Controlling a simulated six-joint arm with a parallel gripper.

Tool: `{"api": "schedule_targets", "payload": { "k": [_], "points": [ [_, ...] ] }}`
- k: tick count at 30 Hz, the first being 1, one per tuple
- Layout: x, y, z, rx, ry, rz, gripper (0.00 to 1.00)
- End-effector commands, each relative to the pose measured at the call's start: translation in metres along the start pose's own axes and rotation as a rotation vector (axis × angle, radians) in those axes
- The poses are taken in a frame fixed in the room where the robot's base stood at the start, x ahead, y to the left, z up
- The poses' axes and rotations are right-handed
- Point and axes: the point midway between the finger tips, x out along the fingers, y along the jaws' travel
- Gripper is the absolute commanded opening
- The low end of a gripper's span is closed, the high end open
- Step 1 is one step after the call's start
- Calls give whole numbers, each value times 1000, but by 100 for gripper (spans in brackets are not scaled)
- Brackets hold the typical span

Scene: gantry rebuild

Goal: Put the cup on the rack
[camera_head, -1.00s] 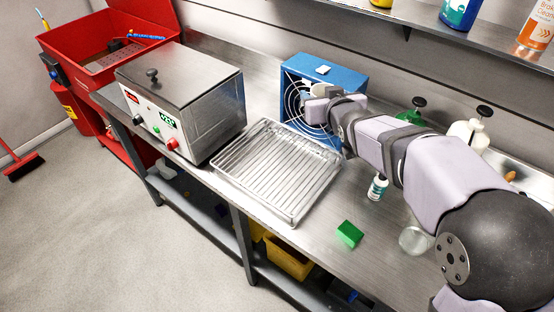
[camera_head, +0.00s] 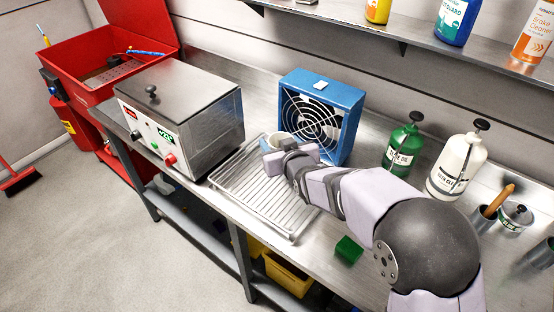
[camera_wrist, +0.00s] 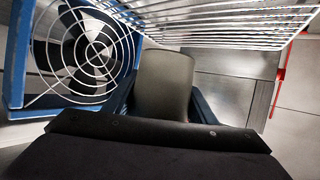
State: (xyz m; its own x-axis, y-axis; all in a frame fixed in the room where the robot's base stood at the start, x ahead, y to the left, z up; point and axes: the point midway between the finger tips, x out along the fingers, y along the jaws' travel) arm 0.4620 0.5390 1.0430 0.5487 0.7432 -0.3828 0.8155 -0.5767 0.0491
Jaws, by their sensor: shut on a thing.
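The pale grey cup (camera_head: 277,140) is at the end of my arm, over the far part of the wire rack (camera_head: 238,186). My gripper (camera_head: 283,153) is shut on the cup, partly hiding it in the head view. In the wrist view the cup (camera_wrist: 164,84) stands out between the blue fingers, and the rack's bars (camera_wrist: 225,22) show beyond it. I cannot tell how much of a gap there is between the cup and the rack.
A blue fan (camera_head: 322,110) stands close behind the gripper. A steel heated box (camera_head: 180,108) is left of the rack. A green block (camera_head: 348,249) lies on the bench's near side. Green (camera_head: 403,148) and white (camera_head: 457,165) bottles stand to the right.

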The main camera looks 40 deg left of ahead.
Motion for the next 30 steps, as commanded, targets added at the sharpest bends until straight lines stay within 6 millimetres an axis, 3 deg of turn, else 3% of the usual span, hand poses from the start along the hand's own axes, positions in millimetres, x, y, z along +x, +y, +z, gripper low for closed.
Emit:
{"api": "schedule_targets", "payload": {
  "k": [5, 13, 23, 30],
  "points": [
    [7, -1, 16, 0, 0, 0, 26],
    [10, -1, 23, 0, 1, 0, 26],
    [22, -3, 54, 0, 0, 0, 26],
    [24, -3, 57, 0, 3, 1, 26]
  ]
}}
